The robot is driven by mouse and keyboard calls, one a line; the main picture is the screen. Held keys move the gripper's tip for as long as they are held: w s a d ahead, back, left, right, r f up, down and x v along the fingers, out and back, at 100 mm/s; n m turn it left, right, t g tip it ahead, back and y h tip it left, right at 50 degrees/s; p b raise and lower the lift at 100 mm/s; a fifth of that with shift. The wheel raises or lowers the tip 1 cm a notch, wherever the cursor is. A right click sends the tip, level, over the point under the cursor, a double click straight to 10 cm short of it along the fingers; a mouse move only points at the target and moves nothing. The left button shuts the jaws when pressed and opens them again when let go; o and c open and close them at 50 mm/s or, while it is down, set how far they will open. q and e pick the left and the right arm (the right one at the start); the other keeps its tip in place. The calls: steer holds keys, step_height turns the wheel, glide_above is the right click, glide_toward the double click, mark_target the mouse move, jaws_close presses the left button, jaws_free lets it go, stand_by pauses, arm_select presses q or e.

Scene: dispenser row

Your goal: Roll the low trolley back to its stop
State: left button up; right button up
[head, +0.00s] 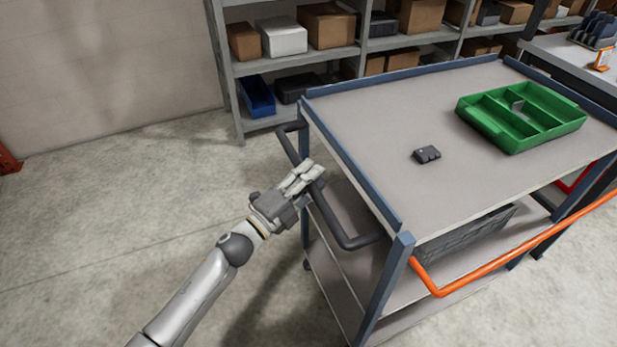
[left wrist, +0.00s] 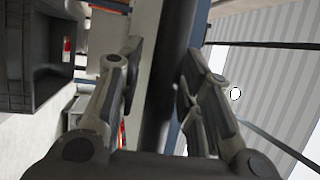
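The trolley (head: 385,130) has a grey top, blue-grey posts and edges, and lower shelves. Its dark push handle (head: 345,225) sticks out on the left side. My left gripper (head: 308,178) is at the middle of this handle. In the left wrist view the dark bar (left wrist: 172,80) runs between the two fingers (left wrist: 160,55). The fingers look open, with a pale gap between the bar and the left finger; the right finger is close to the bar, and I cannot tell if it touches. My right gripper is not in view. No stop can be made out.
A green divided tray (head: 541,118) and a small dark block (head: 426,154) lie on the trolley top. A dark crate (head: 465,235) sits below. An orange rail (head: 510,256) projects at the front right. Shelving with boxes (head: 326,26) stands behind. Floor at left (head: 110,200) is clear.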

arm_select(q)
steer(key=shift+v, duration=6.05)
steer(key=shift+w+a, duration=0.1)
steer(key=shift+w, duration=0.05)
